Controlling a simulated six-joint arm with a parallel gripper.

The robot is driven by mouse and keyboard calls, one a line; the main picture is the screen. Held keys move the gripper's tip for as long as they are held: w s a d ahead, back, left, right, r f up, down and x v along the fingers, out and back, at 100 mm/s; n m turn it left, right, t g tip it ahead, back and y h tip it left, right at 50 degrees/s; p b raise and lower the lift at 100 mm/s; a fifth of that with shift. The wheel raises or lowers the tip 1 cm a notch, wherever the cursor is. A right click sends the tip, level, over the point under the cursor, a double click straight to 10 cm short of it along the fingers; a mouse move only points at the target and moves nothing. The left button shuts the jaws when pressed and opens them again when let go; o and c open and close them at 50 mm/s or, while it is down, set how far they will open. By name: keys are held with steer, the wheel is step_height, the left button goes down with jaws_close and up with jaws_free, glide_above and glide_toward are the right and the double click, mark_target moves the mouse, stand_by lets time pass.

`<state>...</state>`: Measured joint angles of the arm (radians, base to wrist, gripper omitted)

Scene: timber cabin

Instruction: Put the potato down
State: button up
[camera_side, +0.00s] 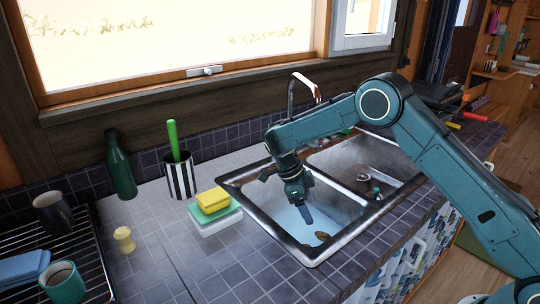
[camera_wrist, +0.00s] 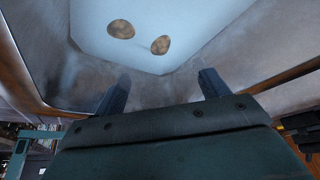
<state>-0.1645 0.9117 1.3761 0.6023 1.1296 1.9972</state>
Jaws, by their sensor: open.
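Two brown potatoes lie apart on the pale floor of the left sink basin. In the wrist view one potato (camera_wrist: 121,29) is at the upper left and the other potato (camera_wrist: 161,45) is a little lower and to its right. In the side view a potato (camera_side: 322,236) shows low in the basin; the other is hard to make out. My gripper (camera_side: 306,216) points down inside the left basin (camera_side: 258,216). In the wrist view my gripper (camera_wrist: 162,84) has its two fingers wide apart with nothing between them. The potatoes lie beyond the fingertips.
The metal sink's walls surround my gripper, with a tap (camera_side: 302,88) behind. The right basin (camera_side: 345,158) holds a small metal item. Left on the counter are a sponge stack (camera_side: 214,210), striped cup (camera_side: 180,178), green bottle (camera_side: 119,165) and dish rack (camera_side: 88,258). Tiles in front are clear.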

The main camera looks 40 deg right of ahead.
stand_by(0.3)
steer(key=s+d+r+n+t+y, duration=0.1)
steer(key=s+r+n, duration=0.3)
steer(key=r, duration=0.3)
steer(key=s+r+n+t, duration=0.2)
steer(key=s+r+n, duration=0.2)
steer(key=r, duration=0.3)
steer(key=s+d+r+n+t+y, duration=0.1)
steer(key=s+r+n, duration=0.25)
steer(key=r, duration=0.35)
steer(key=s+a+r+n+t, duration=0.1)
steer(key=s+n+t, duration=0.1)
steer(key=s+n, duration=0.5)
steer(key=s+a+r+n+t+y, duration=0.1)
steer(key=s+r+n+t, duration=0.1)
steer(key=s+n, duration=0.6)
steer(key=shift+s+t, duration=0.5)
steer(key=shift+s, duration=2.15)
steer(key=shift+a+r, duration=0.1)
